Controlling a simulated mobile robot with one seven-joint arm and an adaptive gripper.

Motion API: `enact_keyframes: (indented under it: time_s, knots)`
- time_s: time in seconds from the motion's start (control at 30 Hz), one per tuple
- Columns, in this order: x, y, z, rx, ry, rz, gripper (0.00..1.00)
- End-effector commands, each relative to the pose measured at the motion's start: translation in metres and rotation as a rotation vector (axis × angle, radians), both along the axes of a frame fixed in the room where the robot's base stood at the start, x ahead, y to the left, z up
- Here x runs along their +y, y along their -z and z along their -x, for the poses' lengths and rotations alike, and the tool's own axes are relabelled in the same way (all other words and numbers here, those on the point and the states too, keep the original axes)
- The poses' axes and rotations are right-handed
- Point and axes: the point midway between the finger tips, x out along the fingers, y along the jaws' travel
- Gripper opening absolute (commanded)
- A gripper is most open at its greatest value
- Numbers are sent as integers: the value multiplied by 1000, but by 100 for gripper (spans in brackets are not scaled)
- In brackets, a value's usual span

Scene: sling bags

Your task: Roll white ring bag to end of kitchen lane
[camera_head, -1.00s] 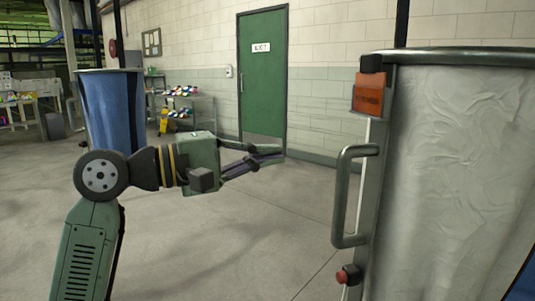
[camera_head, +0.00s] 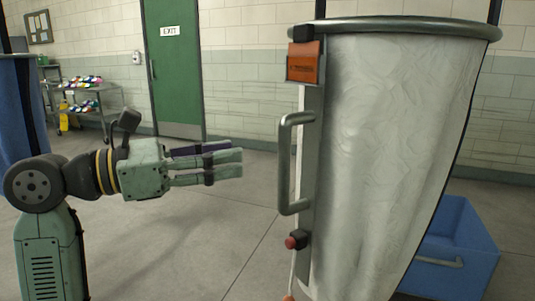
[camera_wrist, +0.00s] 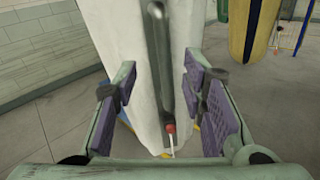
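The white ring bag (camera_head: 390,150) hangs from a grey metal ring at the right of the head view. A post on its left side carries a grey handle (camera_head: 289,165), an orange tag (camera_head: 304,64) and a red knob (camera_head: 292,242). My gripper (camera_head: 240,165) is left of the handle, with its fingers pointing toward it and a gap between. In the wrist view my gripper (camera_wrist: 168,110) has its purple-padded fingers wide apart. The bag (camera_wrist: 110,35), the handle (camera_wrist: 159,50) and the red knob (camera_wrist: 171,128) show between and beyond them. Nothing is held.
A blue bin (camera_head: 460,245) stands on the floor behind the bag at right. A blue bag (camera_head: 15,110) is at the left edge. A shelf cart (camera_head: 90,110) and a green exit door (camera_head: 172,70) stand at the back. The floor between is clear.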

Motion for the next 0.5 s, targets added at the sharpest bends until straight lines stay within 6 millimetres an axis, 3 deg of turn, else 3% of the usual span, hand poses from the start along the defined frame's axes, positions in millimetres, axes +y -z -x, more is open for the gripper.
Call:
enact_keyframes:
  time_s: [0.27, 0.5]
  knots:
    - [-15, 3, -4, 116, 24, 54, 38]
    - [-54, 2, -21, 112, 26, 53, 38]
